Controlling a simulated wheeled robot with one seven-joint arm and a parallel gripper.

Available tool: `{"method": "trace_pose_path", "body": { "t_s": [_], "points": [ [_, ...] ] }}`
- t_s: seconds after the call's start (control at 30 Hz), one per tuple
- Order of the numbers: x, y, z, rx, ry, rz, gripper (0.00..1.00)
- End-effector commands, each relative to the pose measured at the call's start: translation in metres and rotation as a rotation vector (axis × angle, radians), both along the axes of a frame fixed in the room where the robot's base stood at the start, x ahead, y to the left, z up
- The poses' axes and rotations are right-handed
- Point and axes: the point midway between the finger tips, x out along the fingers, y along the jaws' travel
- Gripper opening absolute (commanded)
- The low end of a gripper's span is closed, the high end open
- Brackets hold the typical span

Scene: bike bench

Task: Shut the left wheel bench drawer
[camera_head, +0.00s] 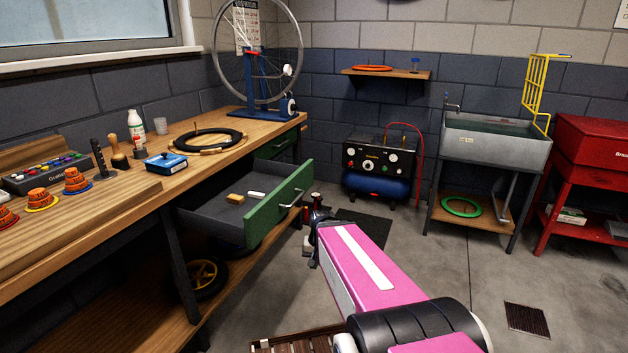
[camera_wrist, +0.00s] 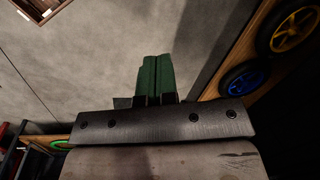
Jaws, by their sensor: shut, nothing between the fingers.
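The open wheel bench drawer (camera_head: 216,212) sticks out from under the wooden bench, with a green front panel (camera_head: 280,205) and a grey tray. A tan block (camera_head: 236,198) and a white piece (camera_head: 256,194) lie inside it. Its bar handle (camera_head: 290,205) is on the outer face. My gripper (camera_head: 316,208) is just right of the drawer front, in front of the handle side; I cannot tell whether it touches. In the wrist view my gripper (camera_wrist: 156,78) shows its two green fingers side by side, closed and empty, over the floor. The drawer is not clearly visible there.
A second green drawer (camera_head: 277,146) sits flush farther along the bench (camera_head: 130,195). A yellow wheel (camera_wrist: 296,28) and a blue wheel (camera_wrist: 243,78) rest on the low shelf. A compressor (camera_head: 378,165) stands behind by the wall. The floor (camera_head: 460,270) on the right is mostly clear.

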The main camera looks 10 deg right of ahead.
Motion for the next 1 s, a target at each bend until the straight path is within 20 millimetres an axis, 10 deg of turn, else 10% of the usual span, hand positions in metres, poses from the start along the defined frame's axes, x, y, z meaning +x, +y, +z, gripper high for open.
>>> {"method": "trace_pose_path", "body": {
  "t_s": [0.57, 1.0],
  "points": [
    [0.083, -0.022, 0.033, 0.536, 0.133, -0.685, 0.00],
    [0.186, -0.138, 0.140, 1.364, 0.570, -1.328, 0.00]
  ]
}}
